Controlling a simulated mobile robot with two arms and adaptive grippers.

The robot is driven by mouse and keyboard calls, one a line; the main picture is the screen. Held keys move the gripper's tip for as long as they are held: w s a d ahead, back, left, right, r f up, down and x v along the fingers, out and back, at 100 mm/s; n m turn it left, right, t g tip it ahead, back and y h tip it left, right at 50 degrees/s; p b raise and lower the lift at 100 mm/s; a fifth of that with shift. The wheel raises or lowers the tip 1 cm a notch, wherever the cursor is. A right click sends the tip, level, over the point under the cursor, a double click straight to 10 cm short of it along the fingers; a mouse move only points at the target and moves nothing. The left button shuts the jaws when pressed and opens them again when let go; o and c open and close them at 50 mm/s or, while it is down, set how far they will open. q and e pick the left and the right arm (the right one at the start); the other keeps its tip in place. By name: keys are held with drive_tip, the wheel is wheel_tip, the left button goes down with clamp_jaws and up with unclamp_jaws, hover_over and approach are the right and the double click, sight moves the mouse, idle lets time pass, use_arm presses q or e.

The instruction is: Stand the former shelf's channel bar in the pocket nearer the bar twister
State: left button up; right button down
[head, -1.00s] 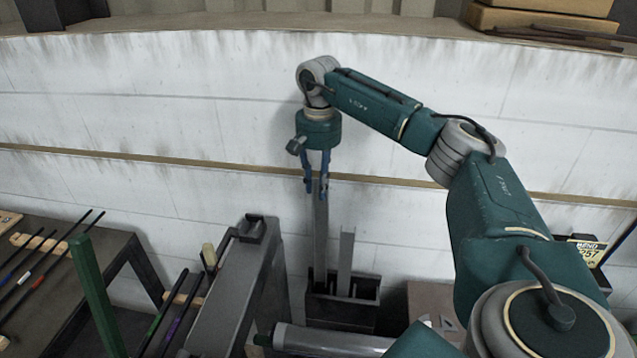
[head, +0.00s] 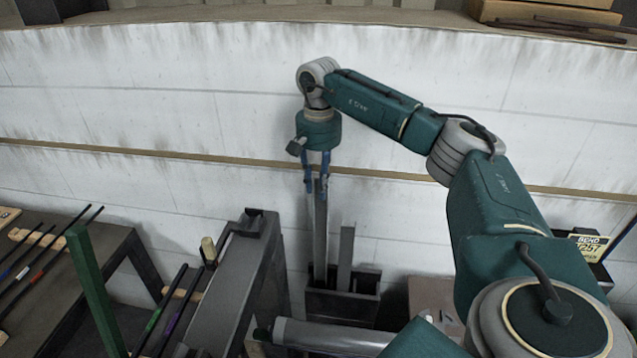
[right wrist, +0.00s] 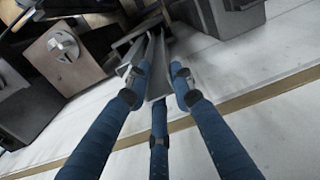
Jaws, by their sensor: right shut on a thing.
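My right gripper (head: 317,180) points down with its blue fingers shut on the upper part of a grey channel bar (head: 320,225). The bar is upright, and its lower end meets the left part of a dark pocketed box (head: 342,309) on the floor. Whether the end is inside the pocket or just behind the rim is hard to tell. A second, shorter grey bar (head: 346,255) stands to its right in the box. In the right wrist view the fingers (right wrist: 160,85) close around the held bar (right wrist: 156,62). My left gripper is not in view.
A tall grey machine frame (head: 240,275), possibly the bar twister, stands left of the box. A grey cylinder (head: 335,336) lies across the front. A rack with thin rods (head: 45,265) and a green post (head: 95,290) are at left. A white wall (head: 180,90) is behind.

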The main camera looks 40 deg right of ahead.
sight(319, 221)
drive_tip(key=shift+f+b, duration=3.55)
drive_tip(key=shift+f, duration=2.95)
idle(0.3)
drive_tip(key=c, duration=0.9)
unclamp_jaws()
drive_tip(key=shift+r, duration=0.15)
